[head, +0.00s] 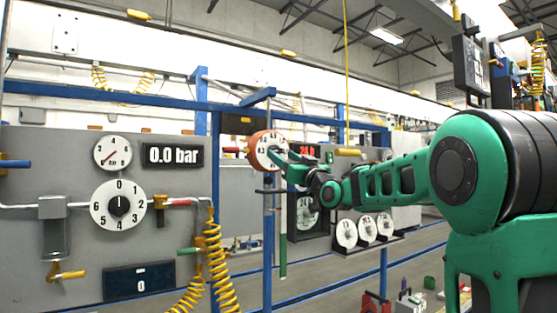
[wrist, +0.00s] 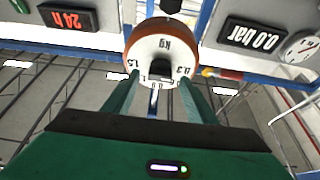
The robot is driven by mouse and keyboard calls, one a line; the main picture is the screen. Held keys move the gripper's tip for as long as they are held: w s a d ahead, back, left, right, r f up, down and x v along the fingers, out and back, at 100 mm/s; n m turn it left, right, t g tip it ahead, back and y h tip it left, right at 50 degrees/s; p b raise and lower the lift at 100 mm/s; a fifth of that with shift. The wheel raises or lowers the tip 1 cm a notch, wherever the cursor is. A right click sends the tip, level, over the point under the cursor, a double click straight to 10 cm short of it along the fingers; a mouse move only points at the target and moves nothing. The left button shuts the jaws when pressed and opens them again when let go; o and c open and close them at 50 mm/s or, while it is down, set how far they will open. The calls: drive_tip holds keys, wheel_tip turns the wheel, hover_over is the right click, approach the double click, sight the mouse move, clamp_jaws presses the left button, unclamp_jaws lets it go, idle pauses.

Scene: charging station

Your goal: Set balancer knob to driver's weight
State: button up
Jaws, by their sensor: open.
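The balancer knob is a round dial (head: 268,151) with an orange rim and a white face, at the blue post in the middle of the head view. In the wrist view the dial (wrist: 160,45) shows "kg" and marks including 0.3 and 1.5, upside down. A small black grip (wrist: 160,70) stands at its lower middle. My gripper (wrist: 159,82) is open, one finger on each side of the black grip, close to the dial face. I cannot tell whether the fingers touch it. In the head view my gripper (head: 291,166) partly covers the dial. I cannot identify the driver.
A grey panel on the left holds a gauge (head: 112,152), a "0.0 bar" display (head: 173,155) and a numbered knob (head: 118,205). A yellow coiled hose (head: 214,255) hangs beside it. Several white discs (head: 367,228) stand on a rack behind my arm. Blue posts and rails frame the station.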

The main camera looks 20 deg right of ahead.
sight(276, 151)
drive_tip(key=shift+x, duration=1.1)
drive_tip(key=c, duration=1.1)
